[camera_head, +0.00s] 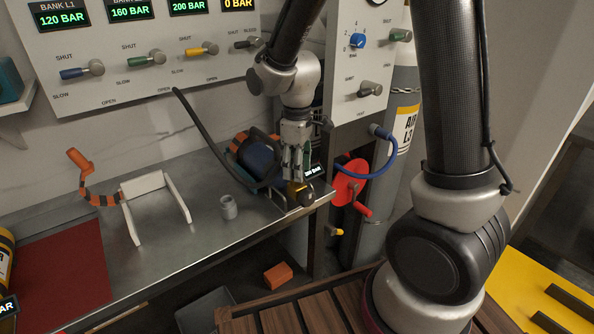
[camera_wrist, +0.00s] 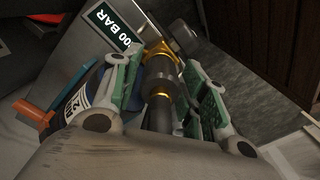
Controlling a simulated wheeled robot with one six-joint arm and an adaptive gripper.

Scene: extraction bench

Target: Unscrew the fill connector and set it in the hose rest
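The fill connector is a dark cylinder with brass collars (camera_wrist: 161,98) in the wrist view. In the head view its brass part (camera_head: 295,189) shows at the bench's right end, below my gripper (camera_head: 296,152). My gripper (camera_wrist: 160,95) has its green-padded fingers on either side of the connector. A gap shows on the left of the connector, so the fingers look open around it. A blue cylinder (camera_head: 258,158) lies beside it. A white two-legged frame (camera_head: 143,186) and a small grey cup (camera_head: 229,208) stand on the bench; I cannot tell which is the hose rest.
A red hand wheel (camera_head: 347,183) and blue hose (camera_head: 383,160) are at right. The front middle of the bench (camera_head: 190,240) is clear.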

